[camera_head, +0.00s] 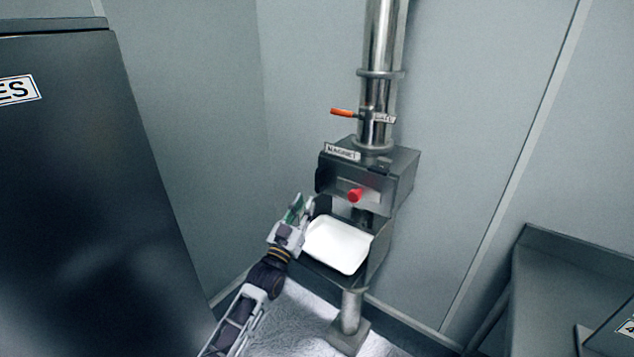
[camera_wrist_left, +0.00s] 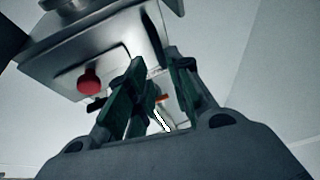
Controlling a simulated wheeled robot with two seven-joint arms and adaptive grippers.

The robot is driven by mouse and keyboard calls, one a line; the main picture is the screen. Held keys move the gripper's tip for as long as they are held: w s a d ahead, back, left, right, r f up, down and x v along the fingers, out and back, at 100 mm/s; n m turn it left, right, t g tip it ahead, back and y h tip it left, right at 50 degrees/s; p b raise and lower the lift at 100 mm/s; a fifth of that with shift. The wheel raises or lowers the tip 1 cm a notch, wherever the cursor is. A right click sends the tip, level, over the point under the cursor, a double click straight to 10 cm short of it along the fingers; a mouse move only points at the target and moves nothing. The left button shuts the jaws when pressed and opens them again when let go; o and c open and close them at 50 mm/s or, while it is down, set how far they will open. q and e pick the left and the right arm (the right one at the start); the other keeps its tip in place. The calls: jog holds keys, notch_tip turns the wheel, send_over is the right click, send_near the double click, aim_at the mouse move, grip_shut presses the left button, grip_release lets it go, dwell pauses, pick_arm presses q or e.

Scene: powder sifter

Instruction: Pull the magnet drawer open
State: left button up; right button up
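The magnet housing (camera_head: 398,172) is a grey metal box with a "MAGNET" label on its upper front edge. Its drawer front (camera_head: 340,187) bears a red knob (camera_head: 355,195) and appears to sit against the housing. The knob also shows in the left wrist view (camera_wrist_left: 89,82), left of my fingers. My left gripper (camera_head: 303,206) is below and left of the knob, apart from it, by the left edge of a white tray. Its fingers (camera_wrist_left: 155,62) are apart with nothing between them. My right gripper is in neither view.
The white tray (camera_head: 338,246) sits on a shelf below the housing. A steel pipe (camera_head: 381,45) with an orange valve handle (camera_head: 342,112) rises above. A dark cabinet (camera_head: 90,200) stands at left, a grey bench (camera_head: 570,280) at right. Space left of the housing is clear.

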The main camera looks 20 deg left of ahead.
aim_at(316, 183)
pick_arm(q)
jog(key=shift+x, duration=3.45)
jog(key=shift+p+x, duration=0.3)
jog(key=shift+x, duration=0.65)
jog(key=shift+w+r, duration=0.1)
jog(key=shift+w, duration=0.35)
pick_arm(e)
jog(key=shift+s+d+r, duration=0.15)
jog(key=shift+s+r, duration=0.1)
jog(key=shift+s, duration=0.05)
